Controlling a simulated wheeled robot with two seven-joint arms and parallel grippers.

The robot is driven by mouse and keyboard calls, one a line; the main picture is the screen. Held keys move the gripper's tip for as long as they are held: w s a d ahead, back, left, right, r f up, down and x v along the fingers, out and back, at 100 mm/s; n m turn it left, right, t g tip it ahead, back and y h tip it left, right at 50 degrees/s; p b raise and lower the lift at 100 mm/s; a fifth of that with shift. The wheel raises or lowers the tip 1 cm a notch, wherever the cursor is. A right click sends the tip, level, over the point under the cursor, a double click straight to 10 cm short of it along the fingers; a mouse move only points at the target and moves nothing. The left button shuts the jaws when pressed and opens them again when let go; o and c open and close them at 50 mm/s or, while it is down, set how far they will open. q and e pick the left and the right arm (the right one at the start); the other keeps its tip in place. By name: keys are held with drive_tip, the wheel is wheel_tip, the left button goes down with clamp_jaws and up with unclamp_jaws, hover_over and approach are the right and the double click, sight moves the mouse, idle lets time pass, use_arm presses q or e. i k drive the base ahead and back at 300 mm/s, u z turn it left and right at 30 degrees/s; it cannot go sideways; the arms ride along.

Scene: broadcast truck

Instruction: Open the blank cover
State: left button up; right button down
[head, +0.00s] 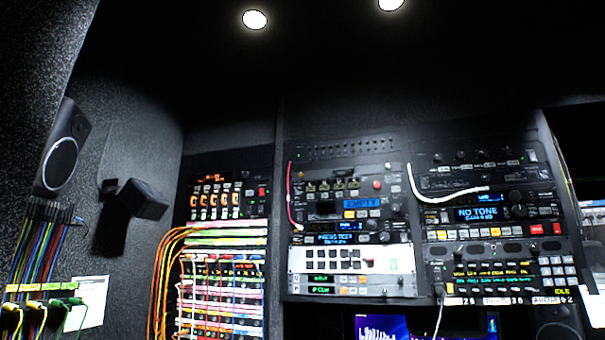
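I cannot tell for certain which panel is the blank cover. Equipment racks (280,220) fill the middle and right of the head view, mostly with lit modules. A dark, mostly plain panel (345,149) with a row of small dots sits at the top of the middle rack, and it looks closed. Neither of my grippers is in view.
A speaker (62,148) and a dark box (143,199) are on the left wall. Orange and yellow cables (165,262) loop beside the left rack. A white cable (420,186) and a red cable (291,195) hang across rack fronts. A monitor (385,327) glows below.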

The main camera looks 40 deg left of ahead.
sight(396, 168)
drive_tip(key=u, duration=0.8)
drive_tip(key=i, duration=0.2)
drive_tip(key=u, duration=0.05)
